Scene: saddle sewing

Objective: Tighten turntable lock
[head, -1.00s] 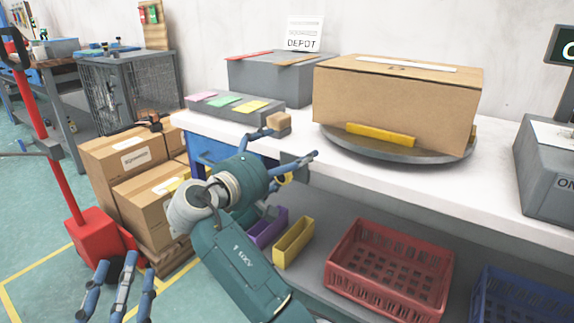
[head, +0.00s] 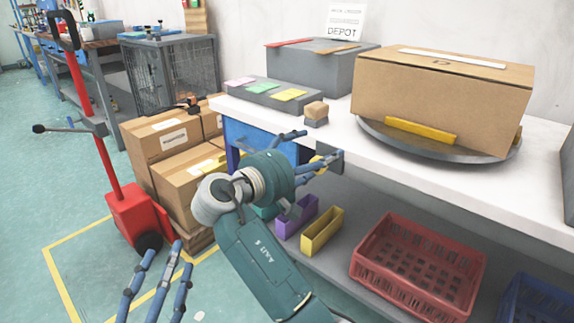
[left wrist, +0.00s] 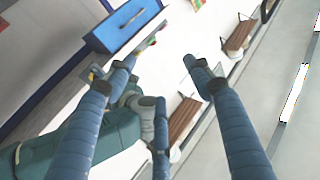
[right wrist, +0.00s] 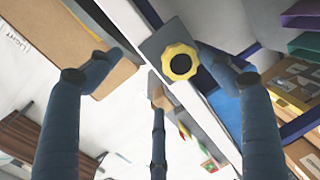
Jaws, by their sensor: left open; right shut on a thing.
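A yellow scalloped lock knob (right wrist: 180,62) with a dark centre sits on a grey block (right wrist: 158,42) at the white table's front edge. Exact finger contact is hard to see. The round grey turntable (head: 400,146) lies on the table, carrying a large cardboard box (head: 440,95) between yellow stops (head: 420,131). My left gripper (head: 158,290) is open and empty, low at the left, over the floor.
Below are purple (head: 296,225) and yellow bins (head: 322,232) and a red crate (head: 420,265). Cardboard boxes (head: 170,140) and a red pallet jack (head: 135,212) stand left. Floor is free near my left gripper.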

